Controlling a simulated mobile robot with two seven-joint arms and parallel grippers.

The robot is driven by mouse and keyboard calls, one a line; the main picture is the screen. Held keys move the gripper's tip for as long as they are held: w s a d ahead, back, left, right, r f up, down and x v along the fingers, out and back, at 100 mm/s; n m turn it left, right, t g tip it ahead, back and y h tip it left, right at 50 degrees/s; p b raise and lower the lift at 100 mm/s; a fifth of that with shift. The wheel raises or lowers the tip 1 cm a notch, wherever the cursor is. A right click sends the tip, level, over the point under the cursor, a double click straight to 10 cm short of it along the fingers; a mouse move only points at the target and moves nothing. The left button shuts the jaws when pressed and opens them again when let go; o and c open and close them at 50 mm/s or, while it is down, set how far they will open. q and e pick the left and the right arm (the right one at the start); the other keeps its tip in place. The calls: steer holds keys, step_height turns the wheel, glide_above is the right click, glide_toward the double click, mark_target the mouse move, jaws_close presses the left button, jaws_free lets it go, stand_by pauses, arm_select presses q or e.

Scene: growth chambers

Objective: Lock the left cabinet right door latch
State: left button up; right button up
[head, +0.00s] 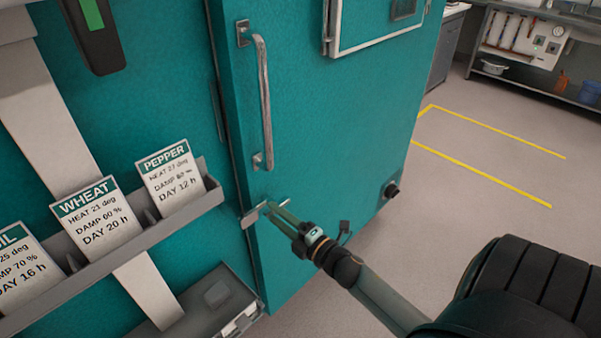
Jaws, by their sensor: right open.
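The teal cabinet door (330,130) carries a long vertical metal handle (265,105). Below the handle, a small grey metal latch (250,217) lies across the seam at the door's left edge. My right gripper (272,208) reaches in from the lower right, with its fingertips at the right end of the latch. It is open; whether its fingers touch the latch or straddle it I cannot tell. The fingers hide part of the latch. My left gripper is out of view.
A grey rack (120,247) holds cards, including WHEAT (98,215) and PEPPER (170,177), left of the door. A grey box (215,300) sits below. A dark knob (391,190) is low on the door's right. Open floor (480,215) with yellow lines lies to the right.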

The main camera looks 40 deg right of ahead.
steer(key=s, duration=0.9)
steer(key=shift+s+d+b, duration=0.3)
steer(key=shift+s+d, duration=0.05)
steer(key=s+a+f+m+g+p, duration=0.3)
steer(key=s+a+f+m+g, duration=0.1)
steer(key=a+m, duration=0.4)
steer(key=s+a+f+m+g+p, duration=0.3)
steer(key=s+a+f+m+g, duration=0.2)
steer(key=a+m, duration=0.3)
steer(key=shift+s+a+f+m+y, duration=0.3)
steer(key=shift+s+f+m+y, duration=0.15)
steer(key=shift+f, duration=0.45)
